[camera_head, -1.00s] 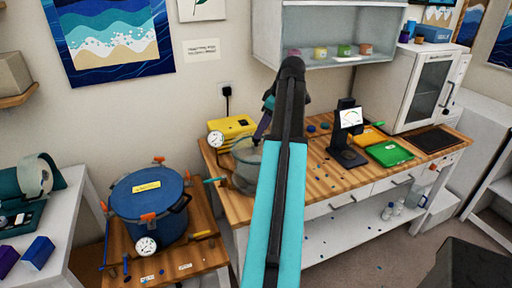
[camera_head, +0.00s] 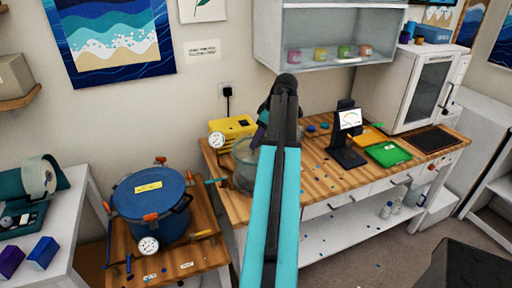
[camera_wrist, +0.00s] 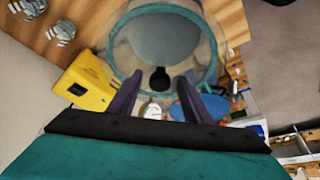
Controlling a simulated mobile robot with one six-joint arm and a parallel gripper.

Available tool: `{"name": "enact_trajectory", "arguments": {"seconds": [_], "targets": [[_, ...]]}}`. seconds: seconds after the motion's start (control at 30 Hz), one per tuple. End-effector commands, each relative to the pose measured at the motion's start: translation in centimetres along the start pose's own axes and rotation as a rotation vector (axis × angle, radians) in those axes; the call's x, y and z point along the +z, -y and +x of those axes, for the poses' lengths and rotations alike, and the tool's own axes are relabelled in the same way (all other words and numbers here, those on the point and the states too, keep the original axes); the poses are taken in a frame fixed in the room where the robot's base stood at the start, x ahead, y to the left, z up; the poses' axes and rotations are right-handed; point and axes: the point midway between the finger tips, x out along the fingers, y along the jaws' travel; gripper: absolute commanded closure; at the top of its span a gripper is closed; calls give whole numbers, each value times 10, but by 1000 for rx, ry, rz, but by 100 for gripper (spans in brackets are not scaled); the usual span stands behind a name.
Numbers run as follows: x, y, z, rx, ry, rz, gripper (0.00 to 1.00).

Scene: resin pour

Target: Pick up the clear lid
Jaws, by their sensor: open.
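The clear lid (camera_wrist: 122,45) shows in the wrist view as a see-through round disc with a teal rim and a dark knob (camera_wrist: 160,78). It appears to sit on the clear round chamber (camera_head: 243,172) at the left end of the wooden bench. My gripper (camera_wrist: 158,98) is open, with its purple fingers apart and the knob seen just beyond and between their tips. I see nothing held. In the head view my arm hides the right side of the chamber and most of the gripper; one purple finger (camera_head: 259,134) shows above the chamber.
A yellow pump (camera_head: 232,126) and a dial gauge (camera_head: 217,140) stand close beside the chamber. A blue pressure pot (camera_head: 150,205) is on a lower stand to the left. A scale (camera_head: 347,140) and coloured trays (camera_head: 388,154) stand to the right. A wall cabinet (camera_head: 310,40) hangs above.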

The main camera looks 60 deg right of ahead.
Motion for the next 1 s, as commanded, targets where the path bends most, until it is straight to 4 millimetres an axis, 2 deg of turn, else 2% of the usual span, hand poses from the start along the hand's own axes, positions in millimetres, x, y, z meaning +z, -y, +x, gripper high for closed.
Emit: {"name": "enact_trajectory", "arguments": {"seconds": [0.6, 0.87, 1.0], "targets": [[1, 0, 2, 1, 0, 1, 55], [1, -1, 2, 1, 0, 2, 99], [1, -1, 1, 1, -2, 2, 100]]}}
